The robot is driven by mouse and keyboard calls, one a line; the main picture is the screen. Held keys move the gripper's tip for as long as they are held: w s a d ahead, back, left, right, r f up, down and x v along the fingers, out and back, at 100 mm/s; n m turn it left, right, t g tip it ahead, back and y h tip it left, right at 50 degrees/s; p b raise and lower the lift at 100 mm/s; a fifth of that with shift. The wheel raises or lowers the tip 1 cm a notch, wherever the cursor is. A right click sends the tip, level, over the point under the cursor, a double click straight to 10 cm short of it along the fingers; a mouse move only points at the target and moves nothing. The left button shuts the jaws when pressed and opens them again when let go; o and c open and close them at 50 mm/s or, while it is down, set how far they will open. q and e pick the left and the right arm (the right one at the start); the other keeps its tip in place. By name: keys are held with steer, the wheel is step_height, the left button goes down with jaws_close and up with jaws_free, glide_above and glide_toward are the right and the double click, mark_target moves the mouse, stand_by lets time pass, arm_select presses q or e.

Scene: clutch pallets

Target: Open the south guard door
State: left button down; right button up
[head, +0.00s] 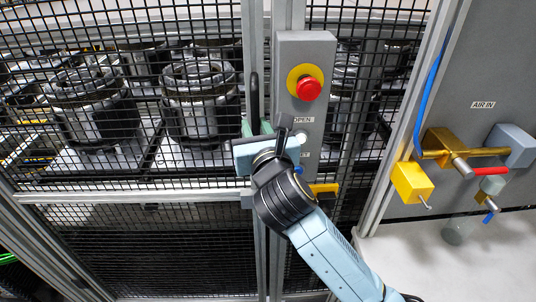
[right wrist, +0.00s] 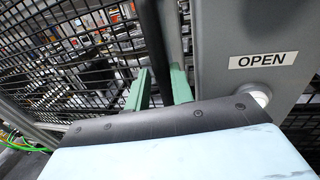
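The guard door (head: 120,196) is a grey frame with black wire mesh, and it looks closed against the post beside it. A black upright handle (head: 254,98) stands at its right edge. It also shows in the right wrist view (right wrist: 152,35). My right gripper (head: 257,128) is at the lower part of this handle. Its green fingers (right wrist: 160,88) stand apart, one on each side of the handle, with some gap visible; contact cannot be told. The handle's lower end is hidden behind my gripper. My left gripper is not in view.
A grey control box (head: 290,55) with a red stop button (head: 308,88) and an OPEN label (right wrist: 263,60) is right of the handle. A yellow latch-like part (head: 324,189) sits below. An air-in panel (head: 480,85) with brass valve (head: 440,143) is at right. Round metal parts (head: 200,100) stand behind the mesh.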

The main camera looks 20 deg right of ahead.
steer(key=s+a+p, duration=0.1)
steer(key=s, duration=1.3)
steer(key=shift+s, duration=0.2)
stand_by(0.6)
steer(key=shift+a, duration=0.1)
steer(key=shift+p, duration=0.3)
steer(key=shift+w, duration=0.1)
